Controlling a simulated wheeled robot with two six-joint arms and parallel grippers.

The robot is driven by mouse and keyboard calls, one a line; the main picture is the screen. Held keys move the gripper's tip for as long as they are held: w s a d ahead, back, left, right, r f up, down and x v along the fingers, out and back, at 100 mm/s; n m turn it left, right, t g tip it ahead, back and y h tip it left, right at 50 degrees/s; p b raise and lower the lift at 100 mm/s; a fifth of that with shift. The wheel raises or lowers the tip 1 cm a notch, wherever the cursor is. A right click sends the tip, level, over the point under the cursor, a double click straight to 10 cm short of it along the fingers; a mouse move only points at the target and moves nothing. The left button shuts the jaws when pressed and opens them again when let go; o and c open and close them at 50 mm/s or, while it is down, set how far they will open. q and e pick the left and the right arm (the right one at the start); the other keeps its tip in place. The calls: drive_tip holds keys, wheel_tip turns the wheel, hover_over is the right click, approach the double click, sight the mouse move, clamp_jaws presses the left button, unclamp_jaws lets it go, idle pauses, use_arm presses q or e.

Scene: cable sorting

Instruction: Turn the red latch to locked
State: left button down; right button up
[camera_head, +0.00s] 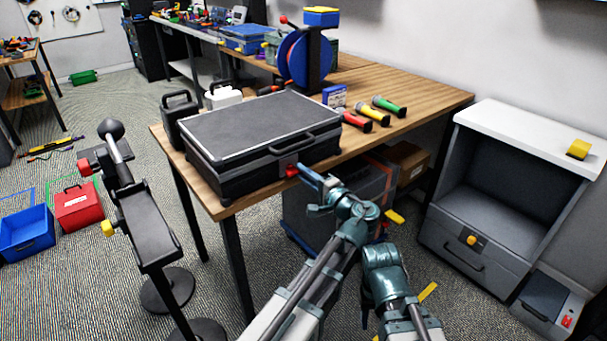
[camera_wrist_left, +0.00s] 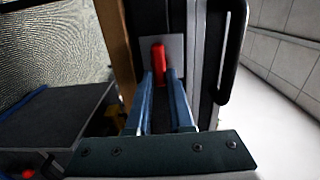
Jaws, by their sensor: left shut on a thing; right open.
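The red latch (camera_head: 291,171) sits on a small grey plate on the front of the black case (camera_head: 225,177), below and left of its handle. My left gripper (camera_head: 306,177) reaches the latch from the right and is shut on it. In the left wrist view the latch (camera_wrist_left: 158,62) stands upright, in line with the picture, between the tips of the two blue fingers (camera_wrist_left: 160,85). The fingers hide its lower part. My right gripper (camera_head: 383,255) is low at the right, away from the case; its fingertips are not clearly visible.
The case lies on the wooden table (camera_head: 425,92), near its front left corner. A blue cable reel (camera_head: 305,57) stands further back. A black stand (camera_head: 145,215) is at the left, and a grey cabinet (camera_head: 490,200) at the right.

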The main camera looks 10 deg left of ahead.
idle(0.4)
use_arm(q)
drive_tip(key=c, duration=0.8)
unclamp_jaws()
